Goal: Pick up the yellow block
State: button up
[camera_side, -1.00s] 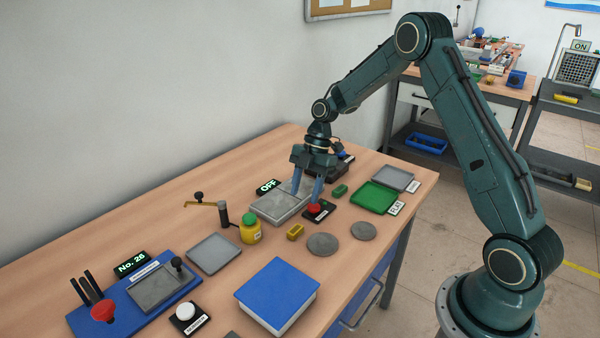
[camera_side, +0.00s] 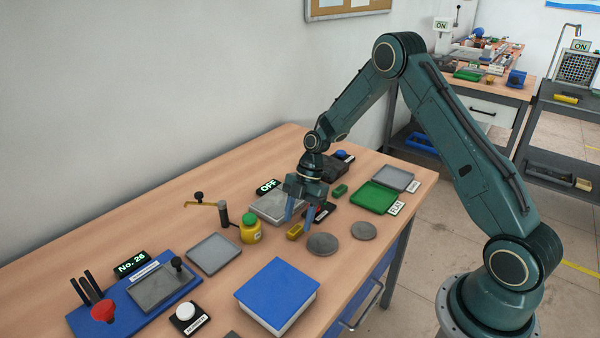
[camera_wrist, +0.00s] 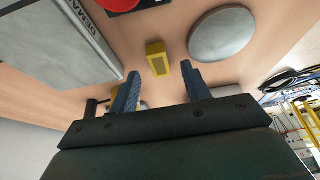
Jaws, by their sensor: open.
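The yellow block (camera_side: 295,231) lies on the wooden table, left of a grey disc. In the wrist view the yellow block (camera_wrist: 157,59) lies beyond my fingertips, roughly between their lines, with a clear gap to each finger. My gripper (camera_side: 298,216) is above the block, pointing down, and its blue fingers are apart and empty. In the wrist view my gripper (camera_wrist: 160,73) also shows open, with nothing between the fingers.
Two grey discs (camera_side: 322,244) lie to the right of the block. A grey plate unit (camera_side: 272,207) is behind it. A yellow jar with a green lid (camera_side: 251,231) stands to the left. A blue-topped box (camera_side: 277,290) is in front. A red button (camera_wrist: 117,3) is close by.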

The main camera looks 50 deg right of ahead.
aim_at(295, 232)
jog(key=shift+x, duration=1.2)
grip_shut()
